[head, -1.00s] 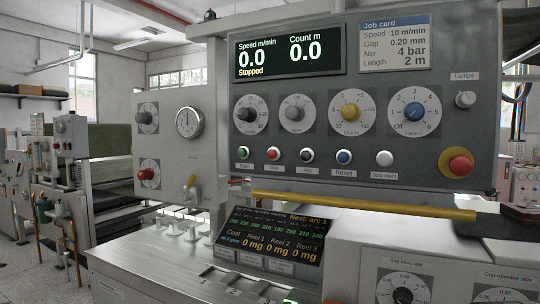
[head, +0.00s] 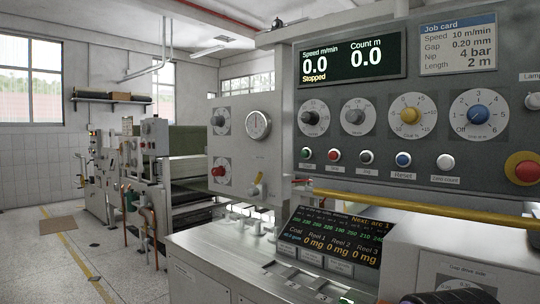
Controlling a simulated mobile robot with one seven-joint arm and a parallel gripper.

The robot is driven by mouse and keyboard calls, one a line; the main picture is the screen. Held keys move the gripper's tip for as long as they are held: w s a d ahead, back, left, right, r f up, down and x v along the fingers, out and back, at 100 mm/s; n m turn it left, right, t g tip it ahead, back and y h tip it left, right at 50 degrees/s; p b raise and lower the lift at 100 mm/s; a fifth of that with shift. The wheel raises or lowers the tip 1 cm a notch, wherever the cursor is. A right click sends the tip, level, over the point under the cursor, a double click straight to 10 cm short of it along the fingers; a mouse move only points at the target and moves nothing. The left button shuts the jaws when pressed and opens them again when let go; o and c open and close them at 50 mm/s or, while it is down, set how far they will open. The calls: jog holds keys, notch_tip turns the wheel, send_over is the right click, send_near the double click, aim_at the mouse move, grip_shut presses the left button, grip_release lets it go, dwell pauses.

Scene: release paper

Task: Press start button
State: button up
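The start button is the green round button (head: 306,153) at the left end of a row on the grey control panel (head: 455,120). Its small label is too blurred to read surely. A red button (head: 334,155) is to its right, then a grey button (head: 367,157), a blue Reset button (head: 403,159) and a white button (head: 445,161). The display (head: 350,66) above reads speed 0.0, count 0.0 and "Stopped".
A yellow bar (head: 400,205) runs across below the buttons. A tilted lower screen (head: 335,240) stands under it. A red knob on yellow (head: 523,170) is at the right. Open floor (head: 50,250) lies at the left, with other machines behind.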

grip_shut()
dwell(1.7)
